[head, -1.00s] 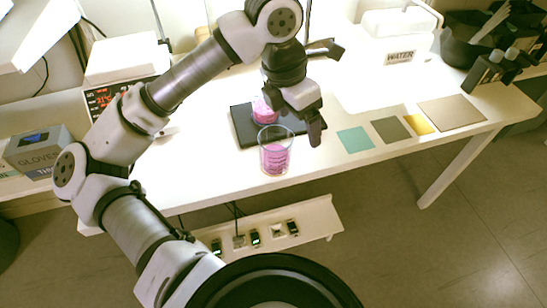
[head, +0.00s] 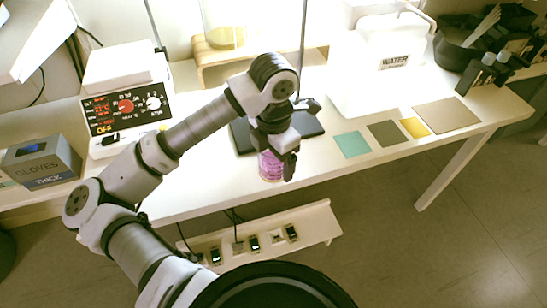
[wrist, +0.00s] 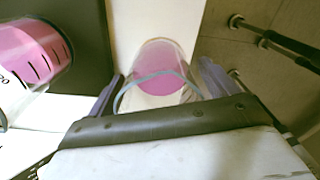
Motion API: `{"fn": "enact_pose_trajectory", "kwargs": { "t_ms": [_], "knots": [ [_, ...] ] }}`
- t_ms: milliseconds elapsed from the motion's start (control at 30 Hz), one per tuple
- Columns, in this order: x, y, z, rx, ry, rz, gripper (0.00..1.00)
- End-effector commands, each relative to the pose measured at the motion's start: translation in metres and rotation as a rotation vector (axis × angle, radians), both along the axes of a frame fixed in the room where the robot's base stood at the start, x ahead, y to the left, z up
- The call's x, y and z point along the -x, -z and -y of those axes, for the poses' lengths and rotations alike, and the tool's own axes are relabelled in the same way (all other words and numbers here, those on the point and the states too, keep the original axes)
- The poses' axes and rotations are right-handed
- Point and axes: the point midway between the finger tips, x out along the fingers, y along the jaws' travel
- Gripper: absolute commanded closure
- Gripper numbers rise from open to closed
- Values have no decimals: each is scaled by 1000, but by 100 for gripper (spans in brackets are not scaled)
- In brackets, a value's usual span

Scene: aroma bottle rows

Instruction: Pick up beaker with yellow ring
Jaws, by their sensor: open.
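A clear beaker of pink liquid (head: 269,168) stands upright near the front edge of the white table. In the wrist view this beaker (wrist: 159,84) lies between the two fingers, and its rim looks bluish. My gripper (head: 278,156) is open above and around its upper part; it also shows in the wrist view (wrist: 160,74). I cannot tell whether the fingers touch the glass. A second beaker of pink liquid with black marks (wrist: 32,52) is at left in the wrist view; my arm hides it in the head view. I cannot make out a yellow ring on either beaker.
A black plate (head: 306,125) lies behind the front beaker. A vessel with yellowish content (head: 226,38) is on a wooden stand at the back. Flat coloured squares (head: 353,144) and a white water container (head: 385,70) are to the right. A red-lit device (head: 125,107) stands left.

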Motion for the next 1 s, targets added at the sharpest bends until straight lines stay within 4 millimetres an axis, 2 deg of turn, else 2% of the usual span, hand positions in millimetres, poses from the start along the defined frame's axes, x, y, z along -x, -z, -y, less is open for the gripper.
{"fn": "enact_pose_trajectory", "kwargs": {
  "t_ms": [133,533,833,1000],
  "knots": [
    [0,0,0,0,0,0,16],
    [0,0,0,0,0,0,69],
    [-1,-3,0,0,0,0,69],
    [-6,-13,2,-2,1,1,69]
  ]
}}
